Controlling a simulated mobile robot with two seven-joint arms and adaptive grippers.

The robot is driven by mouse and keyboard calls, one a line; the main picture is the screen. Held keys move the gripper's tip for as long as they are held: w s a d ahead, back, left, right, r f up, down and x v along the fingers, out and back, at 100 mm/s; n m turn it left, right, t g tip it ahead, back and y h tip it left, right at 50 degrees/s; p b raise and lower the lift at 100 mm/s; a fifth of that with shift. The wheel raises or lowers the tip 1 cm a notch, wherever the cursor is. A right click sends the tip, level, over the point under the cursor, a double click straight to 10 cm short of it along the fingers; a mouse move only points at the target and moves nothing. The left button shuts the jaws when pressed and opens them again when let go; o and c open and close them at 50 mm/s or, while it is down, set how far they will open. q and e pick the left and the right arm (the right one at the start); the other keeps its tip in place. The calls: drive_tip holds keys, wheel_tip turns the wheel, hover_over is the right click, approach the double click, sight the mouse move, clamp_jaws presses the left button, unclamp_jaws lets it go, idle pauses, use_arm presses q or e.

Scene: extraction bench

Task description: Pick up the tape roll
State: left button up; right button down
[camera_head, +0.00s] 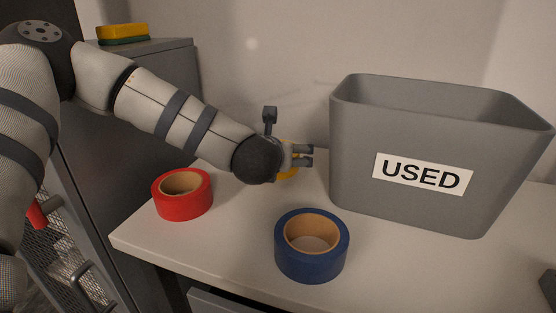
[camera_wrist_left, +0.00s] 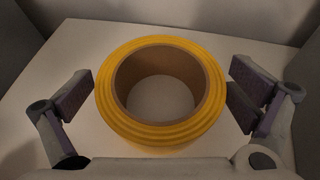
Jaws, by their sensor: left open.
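A yellow tape roll (camera_wrist_left: 160,133) lies flat on the bench, its cardboard core facing up in the left wrist view. In the head view only a bit of the yellow roll (camera_head: 288,174) shows behind my left gripper (camera_head: 303,156). My left gripper also shows in the left wrist view (camera_wrist_left: 160,95), open, with one finger on each side of the yellow roll. A red tape roll (camera_head: 182,205) lies at the bench's left edge. A blue tape roll (camera_head: 312,262) lies nearer the front. My right gripper is not in view.
A grey bin (camera_head: 420,205) labelled USED stands on the white bench (camera_head: 225,262) right of my left gripper. A grey cabinet (camera_head: 165,55) at the back left bears a yellow and green sponge (camera_head: 123,32). Bare bench lies between the red and blue rolls.

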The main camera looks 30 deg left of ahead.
use_arm(q)
drive_tip(key=shift+r, duration=0.15)
drive_tip(key=c, duration=1.1)
